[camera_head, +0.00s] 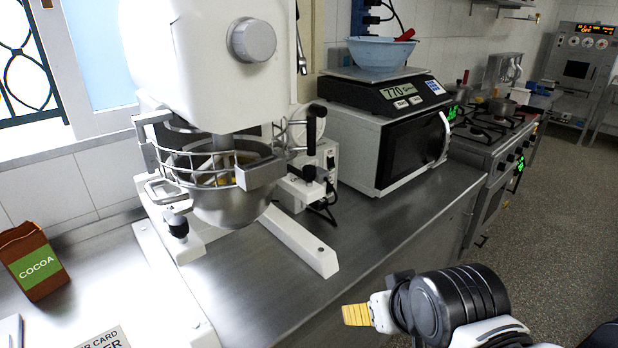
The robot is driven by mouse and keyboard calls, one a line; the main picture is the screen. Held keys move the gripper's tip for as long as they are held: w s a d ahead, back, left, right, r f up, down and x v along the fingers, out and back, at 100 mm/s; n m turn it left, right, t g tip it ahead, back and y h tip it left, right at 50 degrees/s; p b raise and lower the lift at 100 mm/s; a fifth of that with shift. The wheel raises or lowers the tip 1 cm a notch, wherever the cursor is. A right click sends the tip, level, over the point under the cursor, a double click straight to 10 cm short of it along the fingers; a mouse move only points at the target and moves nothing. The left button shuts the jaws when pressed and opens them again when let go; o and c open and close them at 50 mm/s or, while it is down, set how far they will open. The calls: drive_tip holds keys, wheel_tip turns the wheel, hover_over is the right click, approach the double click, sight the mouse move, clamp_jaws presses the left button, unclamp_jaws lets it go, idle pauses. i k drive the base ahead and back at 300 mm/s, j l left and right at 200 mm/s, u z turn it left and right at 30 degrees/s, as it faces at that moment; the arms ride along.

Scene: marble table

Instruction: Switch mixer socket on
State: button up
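A large white stand mixer (205,60) with a round grey knob stands on the steel counter at centre left. Its metal bowl (230,205) sits behind a wire guard, with something yellowish inside. A small white box (328,158) stands between the mixer and the microwave, with a dark cable below it. I cannot tell whether this box is the mixer socket or what state a switch is in. My gripper (356,315) shows yellow finger pads at the bottom centre, in front of the counter edge and well apart from the mixer. Its finger opening cannot be made out.
A microwave (408,150) carries a black scale (392,92) with a blue bowl (380,52). A stove (492,135) stands farther right. A cocoa box (35,262) is at left. The counter (385,222) before the microwave and the floor at right are clear.

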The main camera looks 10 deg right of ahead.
sight(328, 191)
drive_tip(key=k, duration=1)
drive_tip(key=i+l+u, duration=0.1)
drive_tip(key=i+l, duration=0.15)
drive_tip(key=i+l+u, duration=0.15)
drive_tip(key=l, duration=0.3)
drive_tip(key=i+l+u, duration=0.1)
drive_tip(key=i+l, duration=0.25)
drive_tip(key=i+l+u, duration=0.15)
drive_tip(key=l, duration=0.3)
drive_tip(key=i, duration=0.05)
